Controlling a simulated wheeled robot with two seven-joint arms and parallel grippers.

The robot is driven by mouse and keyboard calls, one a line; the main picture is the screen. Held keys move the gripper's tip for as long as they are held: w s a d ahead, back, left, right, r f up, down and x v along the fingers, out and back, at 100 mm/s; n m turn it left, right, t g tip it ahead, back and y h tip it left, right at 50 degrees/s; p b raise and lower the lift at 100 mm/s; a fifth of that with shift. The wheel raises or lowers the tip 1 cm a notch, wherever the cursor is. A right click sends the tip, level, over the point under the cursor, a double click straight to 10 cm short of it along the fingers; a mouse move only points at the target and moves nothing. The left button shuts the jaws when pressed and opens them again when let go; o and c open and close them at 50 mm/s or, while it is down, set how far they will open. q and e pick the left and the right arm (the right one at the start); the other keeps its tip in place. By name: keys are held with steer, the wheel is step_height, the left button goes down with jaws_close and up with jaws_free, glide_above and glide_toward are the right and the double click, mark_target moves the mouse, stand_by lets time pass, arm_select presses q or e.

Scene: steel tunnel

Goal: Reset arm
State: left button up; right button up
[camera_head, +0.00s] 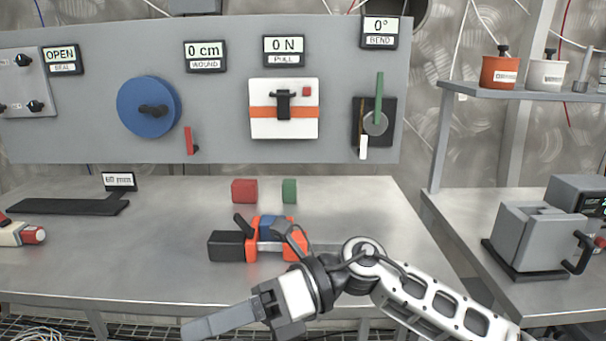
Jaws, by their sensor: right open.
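My right arm (440,300) comes in from the lower right and reaches left across the table's front edge. My right gripper (212,322) is low in the picture, its long grey finger pointing left. It is open, with nothing seen in it. It is in front of and below an orange, black and blue clamp-like device (262,240) on the table, partly hidden by my wrist. My left gripper is not in view.
A steel table (120,265) carries a red block (244,190), a green block (289,190) and a black strip (70,206). A grey panel (225,120) with dials and levers stands behind. A grey machine (535,240) is at right. The table's left middle is clear.

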steer(key=w+d+f+m+t+p, duration=0.1)
steer(key=w+d+m+t, duration=0.35)
steer(key=m+t, duration=0.95)
steer(key=w+d+f+m+t+p, duration=0.2)
steer(key=d+m+t, duration=0.5)
steer(key=m, duration=1.1)
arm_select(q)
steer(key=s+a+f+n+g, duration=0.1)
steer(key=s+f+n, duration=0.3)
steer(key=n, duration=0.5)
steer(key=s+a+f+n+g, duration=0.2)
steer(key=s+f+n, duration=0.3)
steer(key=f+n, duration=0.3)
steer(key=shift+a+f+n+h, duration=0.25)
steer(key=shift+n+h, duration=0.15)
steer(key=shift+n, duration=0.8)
arm_select(e)
steer(key=s+d+f+m+g+h, duration=0.1)
steer(key=s+d+f+m+h, duration=0.3)
steer(key=f, duration=0.3)
steer(key=s+d+f+m+g+h, duration=0.1)
steer(key=s+d+f+m+h, duration=0.3)
steer(key=f+m, duration=0.2)
steer(key=s+d+f+m+g+h, duration=0.1)
steer(key=s+d+f+m+h, duration=0.3)
steer(key=f, duration=0.5)
steer(key=shift+d+f+m, duration=0.15)
steer(key=shift+m, duration=0.65)
steer(key=shift+s, duration=0.1)
